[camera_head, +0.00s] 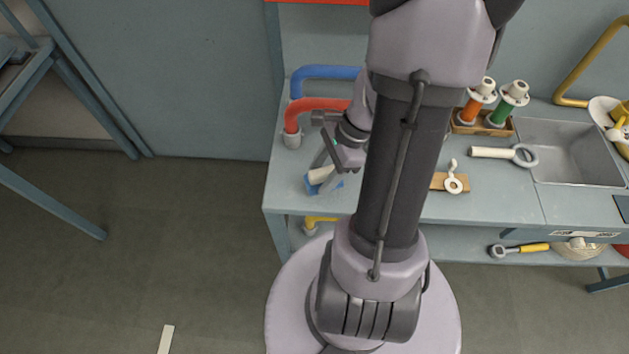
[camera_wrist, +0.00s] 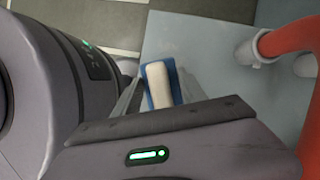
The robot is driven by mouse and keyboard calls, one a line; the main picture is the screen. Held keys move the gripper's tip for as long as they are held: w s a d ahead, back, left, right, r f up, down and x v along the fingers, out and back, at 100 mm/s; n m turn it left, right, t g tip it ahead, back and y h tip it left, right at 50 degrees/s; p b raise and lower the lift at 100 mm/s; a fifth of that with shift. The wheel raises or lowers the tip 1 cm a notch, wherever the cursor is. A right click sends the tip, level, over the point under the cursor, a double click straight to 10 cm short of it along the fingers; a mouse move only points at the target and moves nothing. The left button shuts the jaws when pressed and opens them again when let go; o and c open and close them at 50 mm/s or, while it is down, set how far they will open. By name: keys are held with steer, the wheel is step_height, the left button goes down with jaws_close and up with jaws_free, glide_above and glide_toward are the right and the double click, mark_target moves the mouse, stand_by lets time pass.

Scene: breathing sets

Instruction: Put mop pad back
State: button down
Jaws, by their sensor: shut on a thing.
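The mop pad is a small block with a white top and a blue edge. In the head view the mop pad (camera_head: 321,175) is at the left end of the grey-blue bench, beside the red pipe. My gripper (camera_head: 333,167) is shut on it, and it also shows in the wrist view (camera_wrist: 150,98). The wrist view shows the pad (camera_wrist: 160,85) between the fingers, its lower end hidden by my gripper's body. I cannot tell whether the pad touches the bench top.
A red pipe (camera_head: 294,118) and a blue pipe (camera_head: 328,72) stand at the bench's left end. The bench (camera_head: 285,202) ends just left of the pad.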

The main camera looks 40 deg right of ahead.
mark_target(316, 180)
steer(key=shift+w+a+f, duration=0.1)
steer(key=shift+w, duration=0.35)
steer(key=f+b, duration=0.1)
steer(key=f, duration=0.1)
steer(key=f+b, duration=0.1)
steer(key=f, duration=0.1)
steer(key=shift+w+a+b, duration=0.1)
steer(key=shift+w+b, duration=0.25)
steer(key=shift+r, duration=0.3)
steer(key=shift+f, duration=0.1)
steer(key=c, duration=1.1)
jaws_free()
steer(key=shift+f, duration=0.1)
steer(key=o, duration=0.5)
steer(key=shift+c, duration=0.2)
